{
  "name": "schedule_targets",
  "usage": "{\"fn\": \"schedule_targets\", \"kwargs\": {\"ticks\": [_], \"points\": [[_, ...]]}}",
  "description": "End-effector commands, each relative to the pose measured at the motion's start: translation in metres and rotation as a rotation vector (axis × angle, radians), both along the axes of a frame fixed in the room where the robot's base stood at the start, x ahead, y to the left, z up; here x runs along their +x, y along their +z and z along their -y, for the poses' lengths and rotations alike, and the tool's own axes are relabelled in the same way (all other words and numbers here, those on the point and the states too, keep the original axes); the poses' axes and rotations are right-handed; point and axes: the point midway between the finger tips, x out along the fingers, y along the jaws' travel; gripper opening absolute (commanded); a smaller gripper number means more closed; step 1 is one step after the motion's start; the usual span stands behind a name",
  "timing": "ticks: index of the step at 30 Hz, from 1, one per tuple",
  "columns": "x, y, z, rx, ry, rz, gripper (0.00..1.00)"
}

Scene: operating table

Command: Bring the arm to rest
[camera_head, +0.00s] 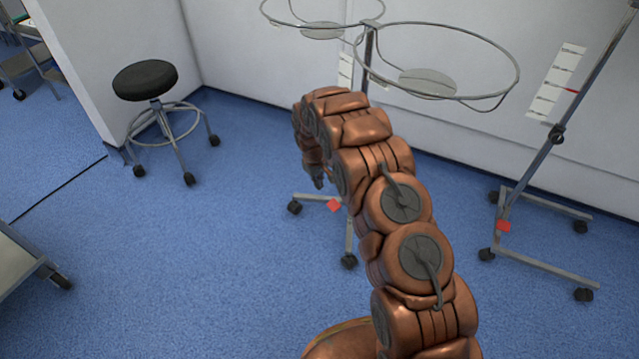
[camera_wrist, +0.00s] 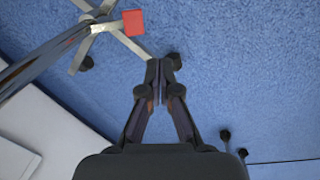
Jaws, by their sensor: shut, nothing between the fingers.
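My copper-coloured arm rises from the bottom of the head view and bends over at the top. My gripper (camera_wrist: 162,72) shows in the wrist view, pointing at the blue floor, with its two dark fingers together and nothing between them. In the head view only a small dark part of the gripper (camera_head: 318,180) shows at the left of the arm; the rest is hidden behind the arm links.
A stand with two wire hoops (camera_head: 452,97) is behind my arm, its wheeled base (camera_head: 310,197) partly hidden. A wheeled pole stand (camera_head: 540,262) is at right. A black stool (camera_head: 145,80) is at left. A table edge (camera_head: 25,262) shows lower left. Blue floor between is clear.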

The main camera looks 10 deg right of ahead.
Motion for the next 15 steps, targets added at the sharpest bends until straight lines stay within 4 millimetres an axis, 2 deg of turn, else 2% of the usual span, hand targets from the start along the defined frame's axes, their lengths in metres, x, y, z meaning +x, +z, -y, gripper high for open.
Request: {"fn": "schedule_targets", "kwargs": {"ticks": [10, 13, 15], "points": [[0.0, 0.004, 0.0, 0.0, -0.001, 0.0, 0.0], [-0.003, 0.022, 0.001, 0.0, -0.008, 0.0, 0.0], [-0.009, 0.043, 0.003, -0.001, -0.019, -0.005, 0.0]]}}
